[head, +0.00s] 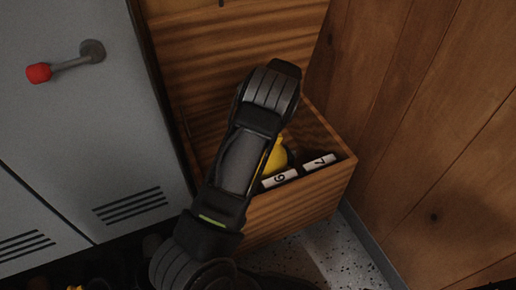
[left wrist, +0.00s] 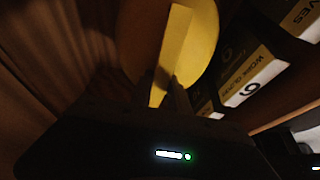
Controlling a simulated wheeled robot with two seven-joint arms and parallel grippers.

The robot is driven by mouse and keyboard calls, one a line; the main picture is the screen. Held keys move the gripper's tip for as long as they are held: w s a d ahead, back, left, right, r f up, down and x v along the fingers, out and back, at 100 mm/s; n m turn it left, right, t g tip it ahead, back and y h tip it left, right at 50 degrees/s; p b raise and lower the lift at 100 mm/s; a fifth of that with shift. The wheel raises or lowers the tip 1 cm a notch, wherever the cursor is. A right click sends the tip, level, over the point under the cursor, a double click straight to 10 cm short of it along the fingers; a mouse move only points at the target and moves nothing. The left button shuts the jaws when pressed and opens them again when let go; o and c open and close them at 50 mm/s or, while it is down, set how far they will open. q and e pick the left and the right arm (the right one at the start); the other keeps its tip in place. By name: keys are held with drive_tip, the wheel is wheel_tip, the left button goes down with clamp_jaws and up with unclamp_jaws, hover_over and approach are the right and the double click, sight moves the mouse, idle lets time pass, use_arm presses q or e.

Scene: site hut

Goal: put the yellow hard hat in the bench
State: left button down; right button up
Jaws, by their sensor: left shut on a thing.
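The yellow hard hat (head: 273,160) is inside the open wooden bench (head: 300,207), partly hidden behind my left arm in the head view. In the left wrist view the yellow hat (left wrist: 200,45) fills the top middle. My left gripper (left wrist: 172,88) is shut on the hat. In the head view its fingers are hidden by my arm. I cannot tell whether the hat touches the bench floor. The bench lid (head: 235,50) stands raised at the back. My right gripper is in neither view.
Dark boxes with white labels (head: 280,178) stand in the bench beside the hat, towards its front right; a labelled box (left wrist: 255,75) also shows in the wrist view. A grey locker (head: 90,130) with a red-tipped handle (head: 40,72) is at left. A plank wall (head: 430,130) closes the right.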

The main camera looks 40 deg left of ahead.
use_arm(q)
wheel_tip(320, 180, down, 4)
drive_tip(key=shift+f+b, duration=0.1)
drive_tip(key=shift+b, duration=0.45)
drive_tip(key=c, duration=1.7)
unclamp_jaws()
drive_tip(key=shift+f, duration=0.15)
drive_tip(key=o, duration=0.4)
drive_tip(key=shift+o, duration=0.2)
drive_tip(key=shift+r, duration=0.25)
drive_tip(key=p+v, duration=0.3)
drive_tip(key=v, duration=0.8)
drive_tip(key=shift+w+d+r, duration=0.1)
drive_tip(key=shift+w+r, duration=0.1)
drive_tip(key=shift+r, duration=0.15)
